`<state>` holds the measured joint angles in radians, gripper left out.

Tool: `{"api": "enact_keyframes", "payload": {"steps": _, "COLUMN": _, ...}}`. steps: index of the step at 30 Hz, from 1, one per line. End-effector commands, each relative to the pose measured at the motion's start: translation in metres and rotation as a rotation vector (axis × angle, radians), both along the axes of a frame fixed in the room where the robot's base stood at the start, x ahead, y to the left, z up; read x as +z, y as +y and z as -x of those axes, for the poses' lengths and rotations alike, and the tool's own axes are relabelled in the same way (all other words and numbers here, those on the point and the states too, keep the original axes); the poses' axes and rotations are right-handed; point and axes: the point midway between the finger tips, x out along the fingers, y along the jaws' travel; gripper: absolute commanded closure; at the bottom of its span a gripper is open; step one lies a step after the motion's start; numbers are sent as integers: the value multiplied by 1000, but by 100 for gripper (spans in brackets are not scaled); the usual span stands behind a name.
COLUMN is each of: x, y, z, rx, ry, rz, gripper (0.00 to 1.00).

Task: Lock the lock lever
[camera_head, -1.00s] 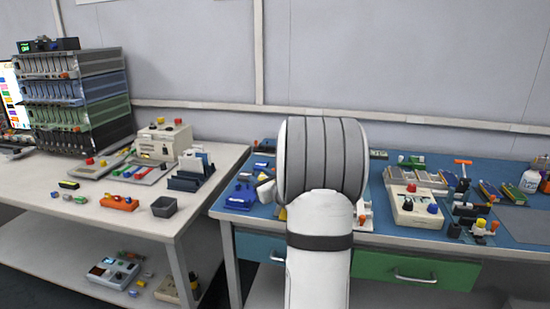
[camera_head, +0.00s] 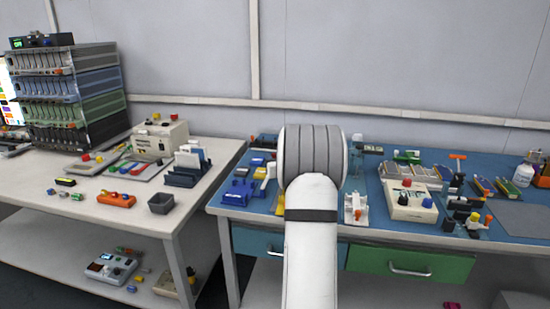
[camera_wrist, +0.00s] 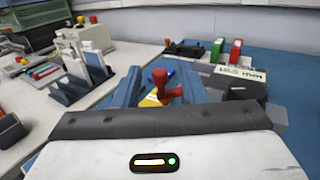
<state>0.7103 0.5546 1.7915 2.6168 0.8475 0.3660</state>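A red lever with a knobbed top (camera_wrist: 159,78) stands in the wrist view, above a yellow part (camera_wrist: 150,100) on the blue bench. I cannot tell for sure that it is the lock lever. My gripper (camera_wrist: 159,84) is open, with one blue-grey finger left of the red lever and the other right of it. I see no clear contact, and the lever's base is partly hidden by the gripper body. In the head view my own arm hides the gripper and the red lever.
The blue bench (camera_head: 228,208) holds a blue fixture (camera_head: 241,191) left of my arm and a white box with knobs (camera_head: 408,202) to the right. In the wrist view, red and green upright blocks (camera_wrist: 235,52) and a dark labelled device (camera_wrist: 238,83) stand behind the right finger.

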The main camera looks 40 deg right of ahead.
Motion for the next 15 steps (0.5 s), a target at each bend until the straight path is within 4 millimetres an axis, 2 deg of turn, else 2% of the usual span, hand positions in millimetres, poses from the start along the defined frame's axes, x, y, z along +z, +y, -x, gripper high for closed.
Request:
{"api": "enact_keyframes", "payload": {"steps": 5, "x": 0, "y": 0, "z": 0, "rx": 1, "ry": 0, "rz": 0, "gripper": 62}}
{"api": "enact_keyframes", "payload": {"steps": 15, "x": 0, "y": 1, "z": 0, "rx": 1, "ry": 0, "rz": 0, "gripper": 90}}
